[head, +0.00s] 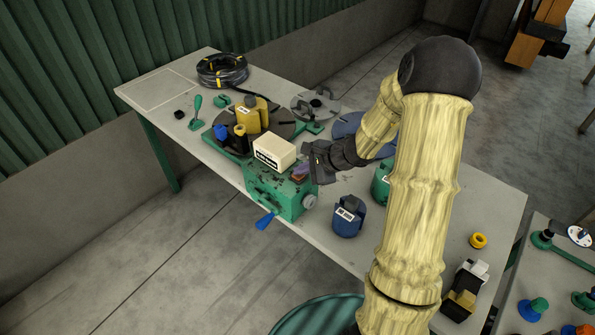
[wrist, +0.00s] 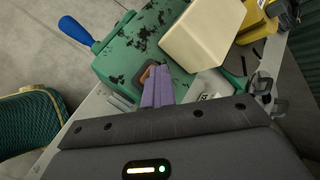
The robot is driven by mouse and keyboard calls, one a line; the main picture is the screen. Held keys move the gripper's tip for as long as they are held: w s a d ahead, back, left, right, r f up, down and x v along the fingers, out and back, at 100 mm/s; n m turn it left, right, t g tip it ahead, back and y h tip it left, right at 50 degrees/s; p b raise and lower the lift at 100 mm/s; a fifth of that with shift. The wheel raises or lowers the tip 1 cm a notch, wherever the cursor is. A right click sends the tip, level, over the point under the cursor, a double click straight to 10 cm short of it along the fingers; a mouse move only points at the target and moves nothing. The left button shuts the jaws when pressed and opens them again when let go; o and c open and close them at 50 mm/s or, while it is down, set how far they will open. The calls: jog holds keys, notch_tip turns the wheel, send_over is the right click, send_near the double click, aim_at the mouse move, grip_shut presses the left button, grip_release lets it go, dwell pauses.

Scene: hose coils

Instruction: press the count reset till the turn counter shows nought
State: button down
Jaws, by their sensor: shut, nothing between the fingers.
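The green machine box (head: 275,192) stands at the table's front edge, with a cream block (head: 274,151) on top. The block has dark marks on its face, too small to read, so I cannot tell what a counter shows. My gripper (head: 301,173) is at the box's right end, over its top. In the wrist view the purple fingers (wrist: 157,86) are shut together and empty. Their tips are at a small orange-brown piece (wrist: 147,74) on the green box, perhaps the reset; they partly hide it, and I cannot tell whether they touch it.
A blue crank handle (head: 265,221) sticks out at the front. A yellow block (head: 251,116) stands on a dark disc behind. A blue canister (head: 347,217) stands to the right, and a black hose coil (head: 222,70) lies at the back left.

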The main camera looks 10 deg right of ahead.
aim_at(302, 178)
jog(key=shift+d+r+p, duration=0.2)
jog(key=shift+r+p, duration=0.7)
jog(key=shift+r, duration=0.45)
jog(key=shift+r+p, duration=0.65)
jog(key=shift+r, duration=0.45)
jog(key=shift+w+a, duration=0.1)
jog(key=shift+s+a+r, duration=0.1)
jog(key=shift+s+a, duration=0.1)
jog(key=shift+s, duration=0.15)
jog(key=s+r+n+g+h, duration=0.1)
jog(key=s+r+n+h, duration=0.1)
jog(key=s+n, duration=0.6)
jog(key=s+r+n+g+h, duration=0.2)
jog(key=s+r+n+h, duration=0.1)
jog(key=s+n, duration=0.6)
jog(key=s+h, duration=0.1)
jog(key=s, duration=0.1)
jog(key=shift+s+a+r+g+h, duration=0.3)
jog(key=shift+a+h, duration=0.05)
jog(key=shift+h, duration=0.05)
